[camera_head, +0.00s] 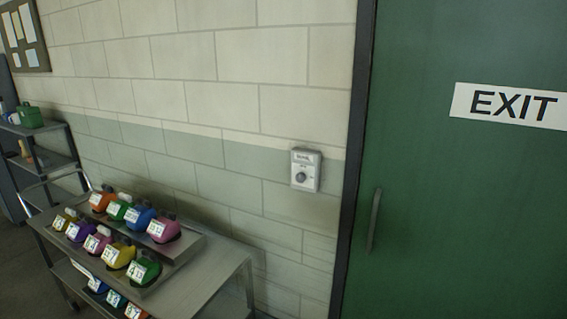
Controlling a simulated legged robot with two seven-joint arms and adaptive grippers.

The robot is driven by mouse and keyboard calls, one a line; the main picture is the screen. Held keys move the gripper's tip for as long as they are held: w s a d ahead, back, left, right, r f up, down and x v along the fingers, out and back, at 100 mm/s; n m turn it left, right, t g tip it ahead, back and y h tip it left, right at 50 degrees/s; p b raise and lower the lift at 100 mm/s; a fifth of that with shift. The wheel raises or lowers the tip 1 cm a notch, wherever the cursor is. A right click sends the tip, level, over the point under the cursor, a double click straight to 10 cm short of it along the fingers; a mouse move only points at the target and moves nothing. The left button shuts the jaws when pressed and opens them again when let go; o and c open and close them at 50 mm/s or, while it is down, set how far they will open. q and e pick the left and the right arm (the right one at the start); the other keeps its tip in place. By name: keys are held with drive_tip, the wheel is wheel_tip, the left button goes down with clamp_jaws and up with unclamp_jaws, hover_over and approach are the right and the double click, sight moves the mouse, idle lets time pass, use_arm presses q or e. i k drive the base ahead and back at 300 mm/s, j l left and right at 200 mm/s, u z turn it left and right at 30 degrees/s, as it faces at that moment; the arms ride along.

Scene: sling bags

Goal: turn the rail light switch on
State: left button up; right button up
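A small grey switch box (306,170) is fixed to the block wall, just left of the green door's frame. Which way the knob is set cannot be told. Neither of my grippers shows in the head view.
A metal cart (215,268) with several coloured sling bags, among them a pink one (164,229), stands at the lower left, below and left of the switch box. A green door (460,220) with an EXIT sign (512,105) fills the right. A shelf (45,163) stands at far left.

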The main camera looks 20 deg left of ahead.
sight(300, 178)
drive_tip(key=i+u, duration=0.25)
drive_tip(key=i, duration=0.45)
drive_tip(key=i+u, duration=0.25)
drive_tip(key=i, duration=0.4)
drive_tip(key=i+l+u, duration=0.25)
drive_tip(key=i, duration=0.45)
